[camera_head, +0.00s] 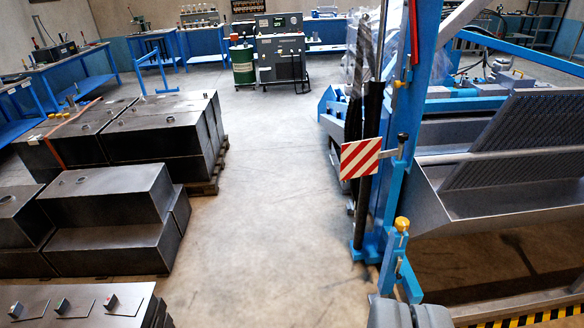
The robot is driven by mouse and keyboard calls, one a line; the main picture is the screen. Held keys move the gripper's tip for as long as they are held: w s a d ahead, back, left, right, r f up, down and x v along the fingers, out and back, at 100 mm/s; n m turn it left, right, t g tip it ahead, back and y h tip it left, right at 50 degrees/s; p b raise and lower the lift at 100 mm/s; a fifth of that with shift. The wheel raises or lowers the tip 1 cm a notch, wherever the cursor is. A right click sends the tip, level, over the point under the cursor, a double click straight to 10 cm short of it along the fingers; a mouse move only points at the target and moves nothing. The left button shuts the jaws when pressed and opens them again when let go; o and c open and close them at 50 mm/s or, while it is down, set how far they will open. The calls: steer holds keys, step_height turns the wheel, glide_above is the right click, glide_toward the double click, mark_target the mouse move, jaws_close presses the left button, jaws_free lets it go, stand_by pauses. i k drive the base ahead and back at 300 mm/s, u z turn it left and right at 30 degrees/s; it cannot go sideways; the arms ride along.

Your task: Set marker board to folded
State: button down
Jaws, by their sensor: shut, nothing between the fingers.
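The marker board (361,160) is a small square plate with red and white diagonal stripes. It faces me and stands out to the left of a blue upright post (398,110). A grey bracket with a dark knob (402,140) joins its right side near the post. My gripper (412,313) shows as two grey rounded fingers at the bottom edge, side by side and shut, with nothing held. It is well below the board in the picture and apart from it. Most of the gripper is cut off by the frame.
A yellow-capped blue fitting (402,224) sits low on the post, just above my gripper. Dark metal blocks (105,195) are stacked on the left. A grey sloped trough (500,190) lies right of the post. The concrete floor (265,200) between is clear.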

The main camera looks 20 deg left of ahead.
mark_target(360, 158)
steer(key=u, duration=0.25)
steer(key=i, duration=1.25)
steer(key=z, duration=0.15)
